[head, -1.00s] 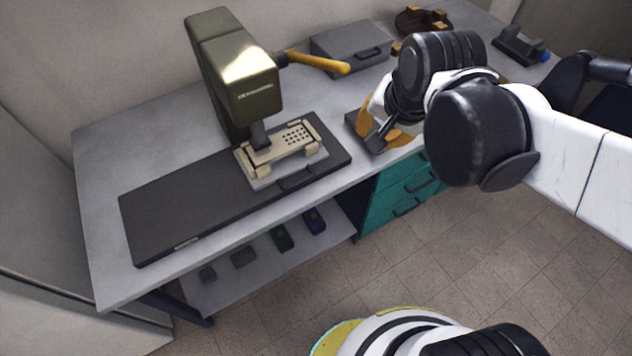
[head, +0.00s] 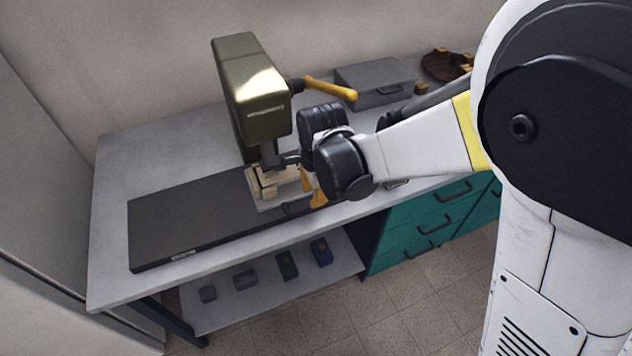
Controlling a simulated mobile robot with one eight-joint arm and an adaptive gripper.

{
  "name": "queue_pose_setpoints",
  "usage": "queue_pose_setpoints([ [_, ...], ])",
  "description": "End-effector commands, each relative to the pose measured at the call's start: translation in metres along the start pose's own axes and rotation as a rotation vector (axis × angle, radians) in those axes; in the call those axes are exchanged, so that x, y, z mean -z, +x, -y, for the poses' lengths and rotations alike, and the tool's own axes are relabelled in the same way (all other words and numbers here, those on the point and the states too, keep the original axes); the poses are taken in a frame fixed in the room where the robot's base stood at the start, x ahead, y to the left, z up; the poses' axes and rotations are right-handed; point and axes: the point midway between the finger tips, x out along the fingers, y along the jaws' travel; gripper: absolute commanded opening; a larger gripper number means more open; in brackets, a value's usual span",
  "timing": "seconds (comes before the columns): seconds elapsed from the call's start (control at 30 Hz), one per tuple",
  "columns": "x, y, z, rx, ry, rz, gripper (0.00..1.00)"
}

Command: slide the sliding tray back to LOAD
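The sliding tray (head: 268,204) is a light grey plate carrying a beige fixture (head: 266,184). It sits under the ram of the olive-green press (head: 250,95), toward the right end of a long dark base (head: 185,222). The tray's dark handle (head: 292,208) shows at its front edge. My gripper (head: 311,188), with orange finger pads, is at the tray's right side, close to the handle. My wrist hides the tray's right part. I cannot tell whether the fingers touch the tray or how far apart they are. A small label (head: 183,254) on the base's front left is unreadable.
The press's yellow lever (head: 330,89) sticks out to the right above my wrist. A grey case (head: 375,84) stands behind. The base's left part is bare. Teal drawers (head: 425,230) and a lower shelf (head: 265,275) with small blocks are below the worktop.

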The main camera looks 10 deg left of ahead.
Motion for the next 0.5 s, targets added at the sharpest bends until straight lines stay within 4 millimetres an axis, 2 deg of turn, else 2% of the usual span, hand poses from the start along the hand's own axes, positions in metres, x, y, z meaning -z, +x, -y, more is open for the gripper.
queue_pose_setpoints([
  [0.03,0.0,0.015,0.0,0.0,0.0,0.0,0.21],
  [0.2,0.0,0.043,0.0,0.001,0.0,0.0,0.21],
  [0.33,0.0,0.054,0.0,0.001,-0.001,0.0,0.21],
  [0.5,0.0,0.058,0.0,0.001,-0.001,0.0,0.21],
])
